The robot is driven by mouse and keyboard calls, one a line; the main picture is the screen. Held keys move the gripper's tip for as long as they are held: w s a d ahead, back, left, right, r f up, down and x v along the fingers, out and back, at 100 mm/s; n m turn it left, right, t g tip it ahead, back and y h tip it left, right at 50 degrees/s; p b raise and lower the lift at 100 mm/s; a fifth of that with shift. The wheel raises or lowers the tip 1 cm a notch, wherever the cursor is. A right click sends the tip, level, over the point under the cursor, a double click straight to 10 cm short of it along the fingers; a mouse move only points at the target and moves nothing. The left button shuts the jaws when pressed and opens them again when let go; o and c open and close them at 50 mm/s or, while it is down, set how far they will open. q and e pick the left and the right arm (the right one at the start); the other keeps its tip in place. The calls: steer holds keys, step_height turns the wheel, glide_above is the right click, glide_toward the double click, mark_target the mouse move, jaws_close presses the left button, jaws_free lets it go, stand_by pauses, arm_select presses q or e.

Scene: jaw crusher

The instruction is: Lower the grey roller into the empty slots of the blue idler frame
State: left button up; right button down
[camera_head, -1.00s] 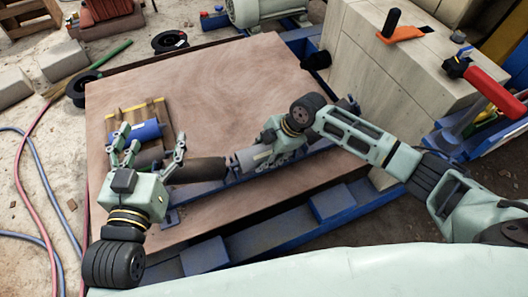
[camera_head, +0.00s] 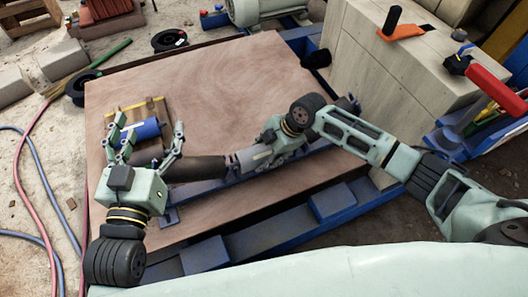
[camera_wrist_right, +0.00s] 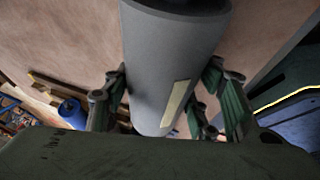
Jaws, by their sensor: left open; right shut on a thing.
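The grey roller (camera_head: 252,158) is held by my right gripper (camera_head: 275,150) over the blue idler frame (camera_head: 232,188). In the right wrist view, the fingers of my right gripper (camera_wrist_right: 172,100) flank the grey roller (camera_wrist_right: 172,58), which has a pale label strip. A dark roller (camera_head: 200,169) lies along the frame to the left of the grey one. I cannot tell whether the grey roller's ends touch the slots; the arm and gripper hide them. My left gripper (camera_head: 148,143) is open and empty, with its fingers spread in front of a blue roller (camera_head: 147,128).
The blue roller rests on a small wooden pallet (camera_head: 158,105) on the brown board (camera_head: 215,75). The board's back half is clear. Blue steel beams (camera_head: 275,238) run along its front. A pale block (camera_head: 370,65) with tools stands at right.

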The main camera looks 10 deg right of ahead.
arm_select(q)
steer(key=shift+r, duration=0.25)
arm_select(e)
steer(key=c, duration=0.9)
jaws_free()
steer(key=shift+o, duration=1.3)
arm_select(q)
steer(key=shift+r, duration=0.1)
arm_select(e)
steer(key=shift+s+f, duration=0.1)
steer(key=shift+f, duration=0.1)
steer(key=v, duration=1.2)
steer(key=shift+r, duration=0.15)
